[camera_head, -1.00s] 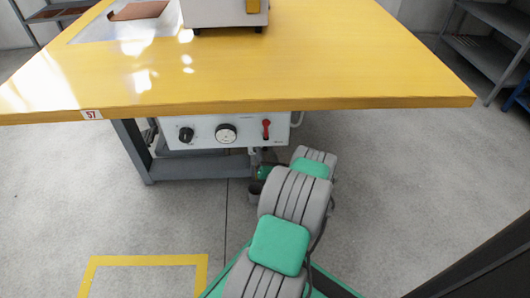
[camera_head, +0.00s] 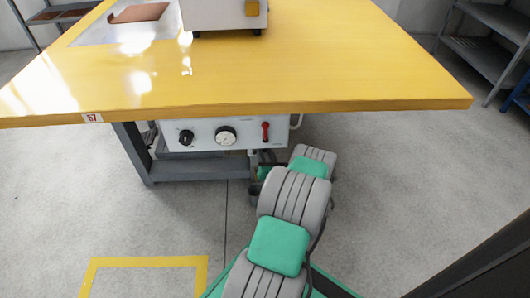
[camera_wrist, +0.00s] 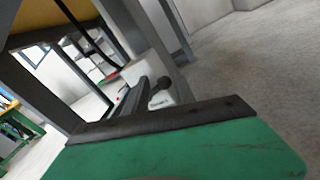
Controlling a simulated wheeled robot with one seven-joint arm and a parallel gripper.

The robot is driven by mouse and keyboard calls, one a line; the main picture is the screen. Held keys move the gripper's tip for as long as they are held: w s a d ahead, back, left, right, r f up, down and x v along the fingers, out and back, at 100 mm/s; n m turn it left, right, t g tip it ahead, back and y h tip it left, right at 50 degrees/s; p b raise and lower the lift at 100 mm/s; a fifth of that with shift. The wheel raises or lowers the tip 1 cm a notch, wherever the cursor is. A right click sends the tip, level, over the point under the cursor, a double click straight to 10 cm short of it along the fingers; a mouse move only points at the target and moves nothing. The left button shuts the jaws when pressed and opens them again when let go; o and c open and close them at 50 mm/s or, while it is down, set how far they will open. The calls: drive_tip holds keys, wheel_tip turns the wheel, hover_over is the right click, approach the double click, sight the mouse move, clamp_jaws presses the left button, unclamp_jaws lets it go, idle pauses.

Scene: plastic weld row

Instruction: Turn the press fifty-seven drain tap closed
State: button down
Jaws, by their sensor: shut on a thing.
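The press 57 drain tap is under the panel below the yellow table, mostly hidden behind my arm in the head view. Its fitting (camera_head: 253,158) shows as a small grey shape there. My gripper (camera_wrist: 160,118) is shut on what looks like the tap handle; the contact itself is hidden. In the head view my gripper's green end (camera_head: 264,173) is low under the panel, partly covered by my arm.
A dark cup (camera_head: 254,188) is near the tap. The yellow table (camera_head: 330,70) overhangs, with its grey frame (camera_head: 200,170) below. The floor to the right is clear.

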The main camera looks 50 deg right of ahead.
drive_tip(key=n, duration=0.1)
drive_tip(key=a+n+p, duration=0.1)
drive_tip(key=n, duration=0.1)
drive_tip(key=n+g+p, duration=0.1)
drive_tip(key=shift+w+a+r+y, duration=0.15)
drive_tip(key=shift+w+r+y, duration=0.15)
drive_tip(key=shift+f, duration=0.1)
idle(0.4)
drive_tip(key=c, duration=1.3)
unclamp_jaws()
drive_tip(key=shift+o, duration=1.4)
drive_tip(key=shift+p, duration=0.3)
drive_tip(key=shift+d+r, duration=0.2)
drive_tip(key=shift+r, duration=0.1)
drive_tip(key=f+p+v, duration=0.1)
drive_tip(key=p+v, duration=0.1)
drive_tip(key=v, duration=0.5)
drive_tip(key=shift+s+a+r, duration=0.3)
drive_tip(key=shift+s+r, duration=0.05)
drive_tip(key=shift+r, duration=0.1)
